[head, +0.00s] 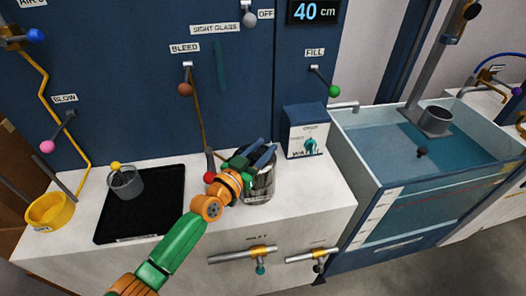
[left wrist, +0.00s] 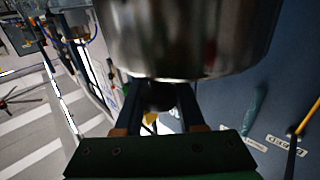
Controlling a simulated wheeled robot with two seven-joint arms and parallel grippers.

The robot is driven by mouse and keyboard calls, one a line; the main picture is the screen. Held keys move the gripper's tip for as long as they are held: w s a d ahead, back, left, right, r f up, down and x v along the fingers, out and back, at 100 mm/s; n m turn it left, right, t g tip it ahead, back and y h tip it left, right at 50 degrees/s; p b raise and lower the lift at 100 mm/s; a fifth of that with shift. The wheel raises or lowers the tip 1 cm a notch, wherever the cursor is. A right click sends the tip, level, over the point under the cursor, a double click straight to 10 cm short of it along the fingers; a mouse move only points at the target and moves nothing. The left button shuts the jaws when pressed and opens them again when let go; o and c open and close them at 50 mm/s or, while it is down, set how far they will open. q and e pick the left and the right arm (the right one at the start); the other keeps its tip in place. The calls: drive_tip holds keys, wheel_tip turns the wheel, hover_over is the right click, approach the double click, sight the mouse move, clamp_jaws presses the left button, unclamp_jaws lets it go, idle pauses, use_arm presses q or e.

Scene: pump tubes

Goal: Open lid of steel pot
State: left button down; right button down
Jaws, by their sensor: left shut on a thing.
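The steel pot (head: 262,190) stands on the white counter, left of the blue and white water box. My left gripper (head: 262,154) reaches over its top from the front left and covers most of the lid area. In the left wrist view the shiny steel body (left wrist: 190,35) fills the top of the picture. There my left gripper (left wrist: 166,97) has its two fingers on either side of a dark knob (left wrist: 163,96) and is shut on it. Whether the lid is seated or raised cannot be told. My right gripper is not in view.
A black tray (head: 140,213) with a grey cup (head: 125,182) lies to the left, beside a yellow bowl (head: 50,212). The water box (head: 305,135) is close right of the pot. A water tank (head: 400,185) stands further right.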

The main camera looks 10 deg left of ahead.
sight(260, 149)
use_arm(q)
drive_tip(key=shift+w+a+r, duration=0.2)
drive_tip(key=shift+w+r, duration=0.2)
drive_tip(key=shift+r, duration=0.05)
drive_tip(key=shift+w+a+r+n+g+y, duration=0.15)
drive_tip(key=shift+w+a+r+n+g, duration=0.1)
drive_tip(key=shift+w+r, duration=0.35)
drive_tip(key=shift+w+a+r+n+g+y, duration=0.15)
drive_tip(key=shift+w+r+n+g, duration=0.15)
drive_tip(key=shift+w, duration=0.35)
drive_tip(key=shift+w+a+n+g, duration=0.15)
drive_tip(key=shift+w+n+g, duration=0.2)
drive_tip(key=shift+w, duration=0.25)
drive_tip(key=shift+w+a+n+g, duration=0.25)
drive_tip(key=shift+w+n+g, duration=0.2)
drive_tip(key=shift+w, duration=0.2)
